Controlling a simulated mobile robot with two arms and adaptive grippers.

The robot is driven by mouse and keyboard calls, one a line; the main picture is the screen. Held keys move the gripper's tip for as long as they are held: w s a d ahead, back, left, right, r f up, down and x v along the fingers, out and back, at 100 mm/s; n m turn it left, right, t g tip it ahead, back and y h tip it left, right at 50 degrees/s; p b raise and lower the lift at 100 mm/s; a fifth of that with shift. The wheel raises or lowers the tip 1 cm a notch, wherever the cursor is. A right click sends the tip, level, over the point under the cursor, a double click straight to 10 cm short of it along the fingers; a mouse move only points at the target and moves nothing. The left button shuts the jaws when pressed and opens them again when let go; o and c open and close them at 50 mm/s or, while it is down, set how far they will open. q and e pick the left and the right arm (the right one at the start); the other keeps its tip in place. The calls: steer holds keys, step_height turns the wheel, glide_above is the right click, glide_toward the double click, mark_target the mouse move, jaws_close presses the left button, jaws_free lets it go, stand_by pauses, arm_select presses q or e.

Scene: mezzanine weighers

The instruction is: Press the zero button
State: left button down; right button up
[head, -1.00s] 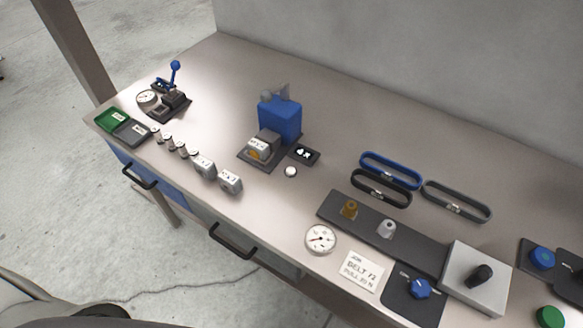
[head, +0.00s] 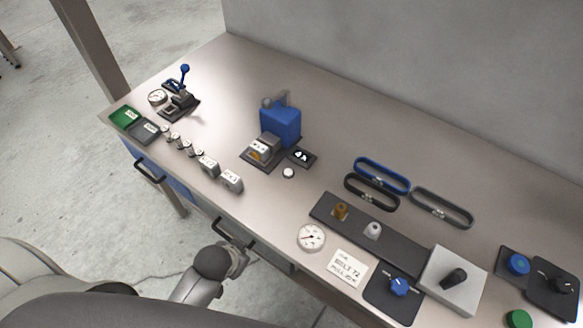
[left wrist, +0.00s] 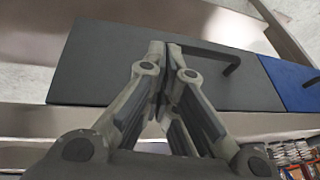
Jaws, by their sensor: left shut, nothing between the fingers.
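I see no lettering on the button. My left gripper (head: 238,259) is low at the bench's front edge, by a drawer handle, well apart from the button. In the left wrist view its fingers (left wrist: 165,46) are shut together with nothing between them, in front of a dark grey drawer front (left wrist: 105,65). The button does not show there. My right gripper is out of view.
Several small weights (head: 187,147) stand in a row left of the weigher. Belts (head: 382,175), a dial gauge (head: 311,237) and knobs lie to the right.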

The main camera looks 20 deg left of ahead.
arm_select(q)
steer(key=w+a+r+m+t+y+p, duration=0.1)
steer(key=w+a+r+m+t+y, duration=0.2)
steer(key=w+r, duration=0.6)
steer(key=w+a+r+m+t, duration=0.2)
steer(key=w+r+m+t, duration=0.25)
steer(key=w+r, duration=0.4)
steer(key=w+d+r+m+t+h, duration=0.45)
steer(key=r+m, duration=0.35)
steer(key=m, duration=0.2)
steer(key=w+d+r+m+t+h, duration=0.3)
steer(key=d+r+m+h, duration=0.3)
steer(key=m, duration=0.3)
steer(key=w+d+f+m+g+h, duration=0.1)
steer(key=d+m+g+h, duration=0.4)
steer(key=m, duration=0.7)
steer(key=a+f+m+g+y, duration=0.2)
steer(key=f+m+g, duration=0.2)
steer(key=f+m, duration=0.2)
steer(key=a+f+m+g+y+p, duration=0.1)
steer(key=f+m+g+y, duration=0.2)
steer(key=f+m, duration=0.3)
steer(key=shift+a+f+g, duration=0.4)
steer(key=shift+g, duration=0.1)
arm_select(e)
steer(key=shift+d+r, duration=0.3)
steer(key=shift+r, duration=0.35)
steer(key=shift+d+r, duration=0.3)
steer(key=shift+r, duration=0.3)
